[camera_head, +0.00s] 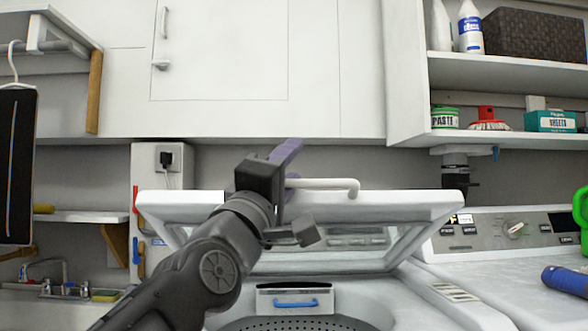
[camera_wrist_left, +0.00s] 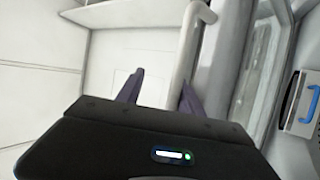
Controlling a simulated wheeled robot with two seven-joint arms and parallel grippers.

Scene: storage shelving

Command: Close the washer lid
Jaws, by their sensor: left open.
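The washer lid (camera_head: 405,205) stands raised and tilted back over the open tub (camera_head: 345,312), its glass panel facing me. A white bar handle (camera_head: 335,185) sticks out along its top edge. My left gripper (camera_head: 287,160) is at the handle's left end, open, with purple fingers. In the left wrist view the handle (camera_wrist_left: 190,45) runs down beside the right-hand finger of the open gripper (camera_wrist_left: 161,82). I cannot tell whether they touch. The lid also shows there at the right (camera_wrist_left: 228,60). My right gripper is not in view.
White cabinets (camera_head: 220,60) hang above and behind the lid. A control panel (camera_head: 500,228) and a white machine top with a blue cylinder (camera_head: 566,280) are at the right. A shelf (camera_head: 505,138) with boxes is at upper right. A sink tap (camera_head: 62,288) is at lower left.

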